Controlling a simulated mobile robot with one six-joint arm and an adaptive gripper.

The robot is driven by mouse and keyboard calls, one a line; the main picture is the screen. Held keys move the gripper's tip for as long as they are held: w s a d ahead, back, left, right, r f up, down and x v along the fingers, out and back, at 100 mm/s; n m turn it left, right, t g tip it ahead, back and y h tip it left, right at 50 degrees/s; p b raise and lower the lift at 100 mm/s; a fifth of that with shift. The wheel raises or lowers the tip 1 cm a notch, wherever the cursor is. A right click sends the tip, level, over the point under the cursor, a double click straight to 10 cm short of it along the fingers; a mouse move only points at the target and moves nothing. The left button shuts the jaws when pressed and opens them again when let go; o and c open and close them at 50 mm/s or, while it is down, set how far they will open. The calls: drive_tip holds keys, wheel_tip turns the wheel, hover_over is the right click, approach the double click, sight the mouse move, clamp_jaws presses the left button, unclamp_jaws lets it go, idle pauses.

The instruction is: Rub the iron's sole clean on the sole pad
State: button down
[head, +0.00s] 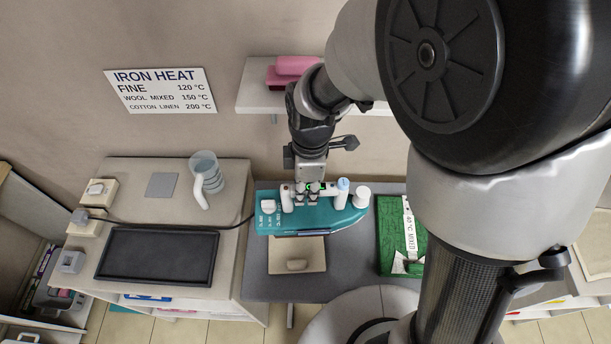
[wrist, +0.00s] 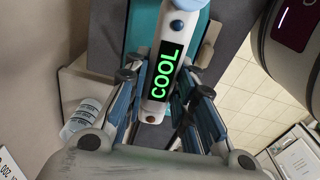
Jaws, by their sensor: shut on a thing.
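The iron (head: 318,220) has a teal body and a white handle. It is over the grey ironing surface, its pointed end to the right. My gripper (head: 308,196) is above it, shut on its handle. In the wrist view the handle (wrist: 172,60) is between the fingers of my gripper (wrist: 160,108), and its display reads COOL in green. The iron's sole faces down and is hidden; I cannot tell whether it touches the surface. A beige pad (head: 287,245) with a small raised piece lies just in front of the iron; I cannot tell whether it is the sole pad.
A dark tray (head: 157,257), a grey square (head: 162,185) and a clear jug (head: 205,172) are on the left cabinet. A cord (head: 150,225) runs from the left wall to the iron. A green cloth (head: 390,220) with a white label lies right. A shelf (head: 252,88) is behind.

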sight(305, 207)
drive_tip(key=shift+f+b, duration=2.05)
drive_tip(key=shift+f, duration=0.7)
drive_tip(key=shift+f+b, duration=0.5)
drive_tip(key=shift+f, duration=0.1)
drive_tip(key=shift+s+a+r+p, duration=0.15)
drive_tip(key=shift+a+p, duration=0.2)
drive_tip(key=shift+a, duration=2.45)
drive_tip(key=shift+s+a+r+p, duration=0.1)
drive_tip(key=shift+a+p, duration=0.2)
drive_tip(key=shift+a, duration=2.45)
drive_tip(key=shift+w+d+f+b, duration=0.15)
drive_tip(key=shift+d+b, duration=0.2)
drive_tip(key=shift+d, duration=2.45)
drive_tip(key=shift+w+d+f+b, duration=0.15)
drive_tip(key=shift+d+b, duration=0.2)
drive_tip(key=shift+d, duration=2.45)
drive_tip(key=shift+r, duration=0.1)
